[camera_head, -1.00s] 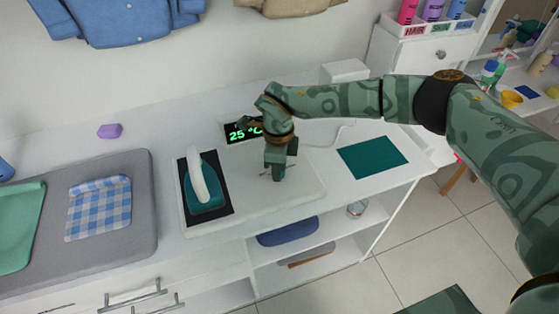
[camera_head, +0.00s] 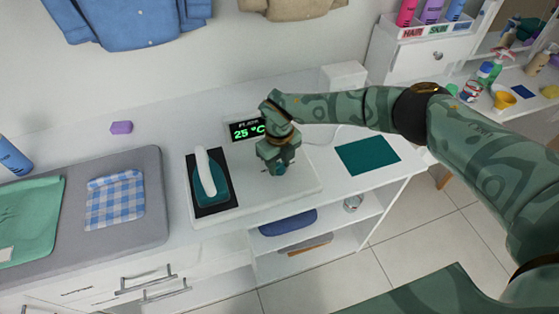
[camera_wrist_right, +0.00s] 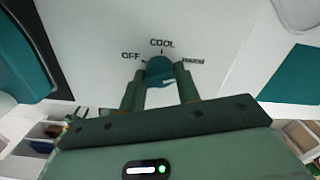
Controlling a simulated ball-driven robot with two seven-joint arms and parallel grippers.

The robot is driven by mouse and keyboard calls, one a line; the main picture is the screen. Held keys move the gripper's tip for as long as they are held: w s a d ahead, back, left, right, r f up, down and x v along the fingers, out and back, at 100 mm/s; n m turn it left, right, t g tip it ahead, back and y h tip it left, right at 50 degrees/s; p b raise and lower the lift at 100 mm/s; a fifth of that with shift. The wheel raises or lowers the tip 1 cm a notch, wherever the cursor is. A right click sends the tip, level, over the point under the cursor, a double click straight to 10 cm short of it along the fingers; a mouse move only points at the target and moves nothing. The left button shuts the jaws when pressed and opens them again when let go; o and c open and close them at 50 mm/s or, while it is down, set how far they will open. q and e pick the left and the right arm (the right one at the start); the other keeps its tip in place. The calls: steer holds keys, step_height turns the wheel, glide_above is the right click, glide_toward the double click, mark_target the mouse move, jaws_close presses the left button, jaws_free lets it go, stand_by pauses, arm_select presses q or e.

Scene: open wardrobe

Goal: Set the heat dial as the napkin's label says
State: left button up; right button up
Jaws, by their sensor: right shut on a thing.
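My right gripper (camera_head: 278,168) is over the white ironing unit (camera_head: 305,188), its fingers shut on the teal heat dial (camera_wrist_right: 159,70). In the right wrist view, OFF is left of the dial, COOL is above it with a small tick, and a partly covered word is at the right. Which mark the dial points to is unclear. A small display (camera_head: 247,130) reads 25 °C. A blue-and-white checked cloth, probably the napkin (camera_head: 115,198), lies on the grey mat (camera_head: 150,230); no label is readable on it. My left gripper is not in view.
A teal iron (camera_head: 208,190) stands on a dark pad left of the dial. A teal square (camera_head: 367,154) lies to the right. A green cloth (camera_head: 30,215) with a pale tag lies at far left. A purple block (camera_head: 121,127) sits behind the mat.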

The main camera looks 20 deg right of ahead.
mark_target(279, 164)
stand_by(0.3)
steer(key=o, duration=1)
steer(key=shift+r, duration=0.15)
step_height(279, 164, up, 16)
steer(key=p, duration=0.3)
